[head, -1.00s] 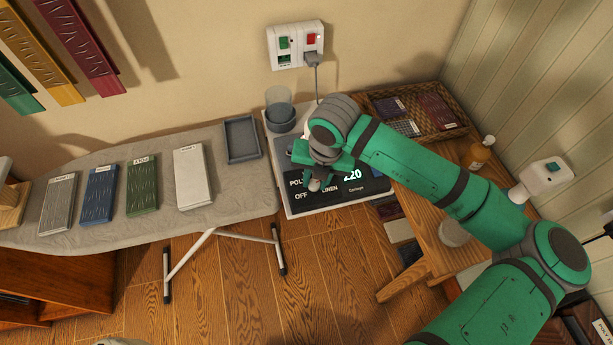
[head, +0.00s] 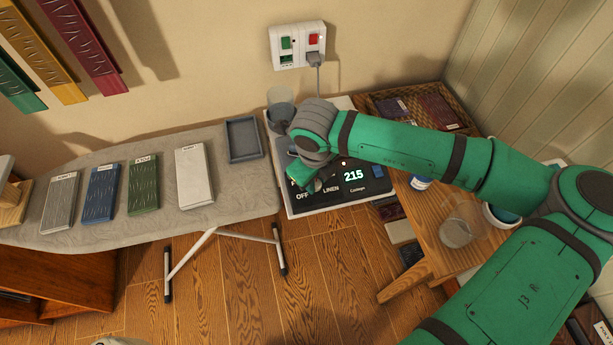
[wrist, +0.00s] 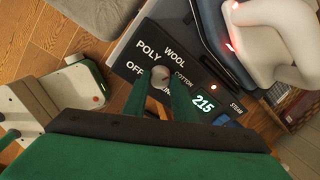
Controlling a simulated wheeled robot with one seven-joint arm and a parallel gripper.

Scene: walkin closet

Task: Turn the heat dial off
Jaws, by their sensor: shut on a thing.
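The heat dial (wrist: 161,74) is a small grey round knob on a dark panel (wrist: 178,70) marked OFF, POLY, WOOL, COTTON, LINEN and STEAM. The lit display (wrist: 204,104) reads 215 in the wrist view, and the display (head: 353,175) shows the same in the head view. My gripper (wrist: 160,82) is shut on the dial, with one green finger on each side of it. In the head view my gripper (head: 312,178) covers most of the dial and part of the lettering. Which mark the dial points to cannot be told.
A white iron (wrist: 270,40) with a red light stands just behind the panel. The ironing board (head: 110,220) holds several coloured slabs and a grey tray (head: 242,139). A wall socket (head: 298,45) has a plug in it. A wooden table (head: 440,235) stands right.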

